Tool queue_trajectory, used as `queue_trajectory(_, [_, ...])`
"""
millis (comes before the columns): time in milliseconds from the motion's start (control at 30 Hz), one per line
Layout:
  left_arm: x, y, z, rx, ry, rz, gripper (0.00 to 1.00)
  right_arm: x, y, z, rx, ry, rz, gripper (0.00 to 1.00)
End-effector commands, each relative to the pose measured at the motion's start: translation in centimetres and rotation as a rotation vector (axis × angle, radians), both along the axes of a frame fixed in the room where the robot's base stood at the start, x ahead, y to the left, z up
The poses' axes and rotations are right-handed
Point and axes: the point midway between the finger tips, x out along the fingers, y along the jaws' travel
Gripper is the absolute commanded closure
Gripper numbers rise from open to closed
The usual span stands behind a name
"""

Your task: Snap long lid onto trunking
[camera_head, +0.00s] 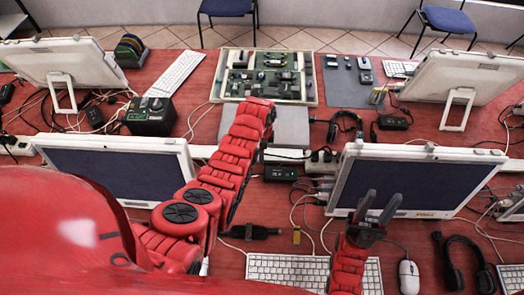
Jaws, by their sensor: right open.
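A pale strip (203,152), possibly the trunking, runs across the red table between the rows of monitors. My left arm and the monitors hide much of it, and cables cross it. I cannot pick out a separate long lid. My right gripper (378,207) is open and empty, with two dark fingers pointing up in front of the right near monitor, on the near side of the strip. My left arm reaches from the left across the strip toward the board at the back. Its gripper fingers do not show.
Near monitors (120,170) and (412,183) stand either side of my left arm. A framed board (215,89) with parts lies at the back. A keyboard (288,270), mouse (409,277) and headphones (465,263) lie in front. Loose cables clutter the table; the red surface between the near monitors is partly clear.

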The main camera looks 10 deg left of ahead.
Motion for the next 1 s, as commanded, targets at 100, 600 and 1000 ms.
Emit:
queue_trajectory(100, [0.00, 0.01, -0.26, 0.000, 0.000, 0.000, 0.78, 0.00, 0.00, -0.22, 0.000, 0.000, 0.000, 0.55])
queue_trajectory(600, [0.00, 0.01, -0.29, 0.000, 0.000, 0.000, 0.00, 0.00, 0.00, -0.24, 0.000, 0.000, 0.000, 0.55])
queue_trajectory(1000, [0.00, 0.00, -0.28, 0.000, 0.000, 0.000, 0.00, 0.00, 0.00, -0.25, 0.000, 0.000, 0.000, 0.55])
